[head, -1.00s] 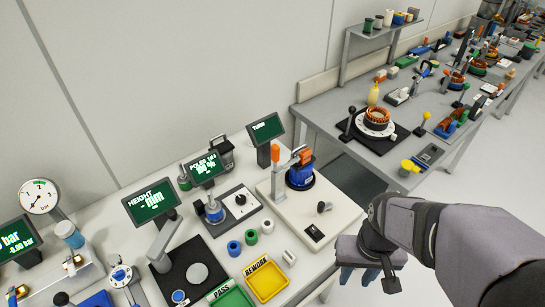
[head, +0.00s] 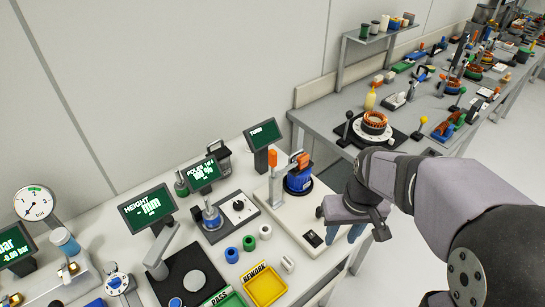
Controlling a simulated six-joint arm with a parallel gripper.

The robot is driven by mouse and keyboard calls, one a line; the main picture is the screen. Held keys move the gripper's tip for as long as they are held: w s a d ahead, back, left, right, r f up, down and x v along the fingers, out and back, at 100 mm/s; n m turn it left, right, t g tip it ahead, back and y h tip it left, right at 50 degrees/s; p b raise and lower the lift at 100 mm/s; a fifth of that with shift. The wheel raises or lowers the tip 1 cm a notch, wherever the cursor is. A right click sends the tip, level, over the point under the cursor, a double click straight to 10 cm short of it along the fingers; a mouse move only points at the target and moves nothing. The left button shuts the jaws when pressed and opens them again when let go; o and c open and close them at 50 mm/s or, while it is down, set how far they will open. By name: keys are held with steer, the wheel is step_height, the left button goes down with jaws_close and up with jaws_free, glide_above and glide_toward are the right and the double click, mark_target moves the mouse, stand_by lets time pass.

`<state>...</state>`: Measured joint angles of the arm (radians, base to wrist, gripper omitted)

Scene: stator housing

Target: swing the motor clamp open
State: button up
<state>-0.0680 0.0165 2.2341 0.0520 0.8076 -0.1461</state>
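The motor clamp (head: 273,160) has an upright orange handle on a grey post on the white test plate. Its short arm reaches right, over the top of the blue motor (head: 299,182), which sits in a dark round base with orange at its top. My gripper (head: 342,234) is right of the plate and nearer the camera, with its fingers pointing down. The two blue fingertips look apart with nothing visible between them. The gripper is clear of the clamp and motor. Its body hides the plate's right edge.
A dark screen (head: 263,134) stands just behind the clamp. Left of the plate are another fixture (head: 212,215), small coloured rings and a yellow REWORK tray (head: 265,287). A second bench (head: 320,122) with a stator turntable (head: 374,127) lies behind my arm.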

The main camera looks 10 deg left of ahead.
steer(key=w+a+r+n+t+y+b, duration=0.1)
steer(key=w+a+r+n, duration=0.15)
steer(key=w, duration=0.35)
steer(key=w+a+r+n, duration=0.1)
steer(key=w+a+r, duration=0.1)
steer(key=w+a, duration=0.25)
step_height(320, 180, up, 5)
steer(key=n+t+y+b, duration=0.1)
steer(key=n+y, duration=0.1)
steer(key=n, duration=0.2)
glide_above(274, 152)
steer(key=s+d, duration=0.1)
steer(key=d, duration=0.1)
steer(key=shift+s+a+m, duration=0.15)
steer(key=shift+a+m, duration=0.1)
steer(key=shift+p+x, duration=1.3)
steer(key=shift+x, duration=2.3)
steer(key=shift+d, duration=0.1)
jaws_close()
